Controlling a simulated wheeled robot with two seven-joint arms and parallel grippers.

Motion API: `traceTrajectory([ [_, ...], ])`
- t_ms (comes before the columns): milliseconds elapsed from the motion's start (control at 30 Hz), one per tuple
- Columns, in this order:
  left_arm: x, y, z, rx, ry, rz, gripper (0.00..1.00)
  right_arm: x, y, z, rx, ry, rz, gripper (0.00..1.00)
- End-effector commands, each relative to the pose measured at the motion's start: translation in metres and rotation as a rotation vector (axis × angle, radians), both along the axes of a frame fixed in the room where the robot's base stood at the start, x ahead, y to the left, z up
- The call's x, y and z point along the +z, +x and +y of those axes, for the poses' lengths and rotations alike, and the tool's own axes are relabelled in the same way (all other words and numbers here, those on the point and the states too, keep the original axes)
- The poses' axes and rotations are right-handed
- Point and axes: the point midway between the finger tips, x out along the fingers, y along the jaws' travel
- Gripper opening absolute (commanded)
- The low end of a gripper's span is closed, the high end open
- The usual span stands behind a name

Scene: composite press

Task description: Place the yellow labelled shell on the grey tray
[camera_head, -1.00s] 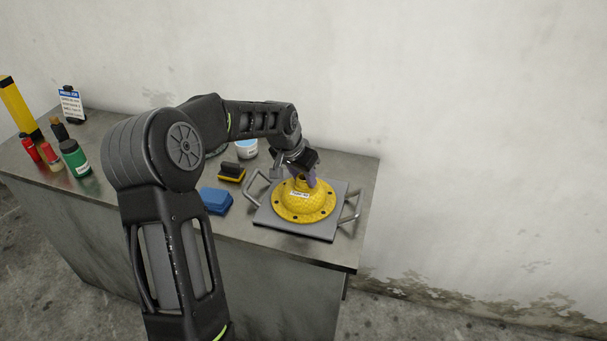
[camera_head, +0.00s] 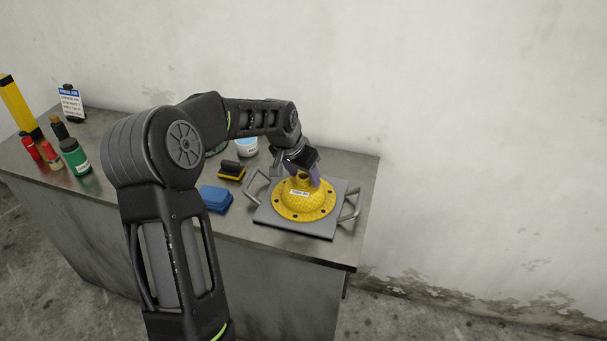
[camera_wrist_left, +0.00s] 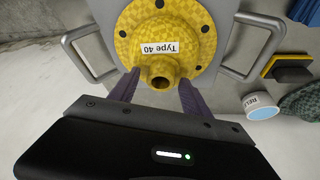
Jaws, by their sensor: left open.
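The yellow shell (camera_head: 304,204) has a round flange with bolt holes, a raised neck and a white label; the label reads "Type 40" in the left wrist view (camera_wrist_left: 174,47). It sits flat on the grey tray (camera_head: 335,190), which has a metal handle at each side. My left gripper (camera_head: 301,177) is at the shell's neck from above. In the left wrist view its purple fingers (camera_wrist_left: 157,84) are apart, one on each side of the neck, with gaps visible. My right gripper is not in view.
The tray is near the table's (camera_head: 365,180) right end. A blue block (camera_head: 215,199), a yellow-and-black brush (camera_head: 232,171) and a white tub (camera_head: 247,148) are left of it. Green (camera_head: 75,157) and red bottles stand farther left. A wall rises behind.

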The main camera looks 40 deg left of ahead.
Motion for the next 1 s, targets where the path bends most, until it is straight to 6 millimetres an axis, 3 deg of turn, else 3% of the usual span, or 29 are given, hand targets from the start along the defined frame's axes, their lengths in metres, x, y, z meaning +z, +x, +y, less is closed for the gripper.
traceTrajectory([
  [167, 0.02, -0.007, 0.001, 0.002, 0.002, -0.005, 0.56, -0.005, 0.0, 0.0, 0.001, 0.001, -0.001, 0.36],
  [600, 0.098, -0.04, 0.0, 0.001, 0.002, -0.003, 0.56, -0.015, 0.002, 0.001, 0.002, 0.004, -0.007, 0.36],
  [1000, 0.111, -0.046, -0.001, 0.001, 0.0, 0.0, 0.56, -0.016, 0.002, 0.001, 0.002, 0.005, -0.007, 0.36],
])
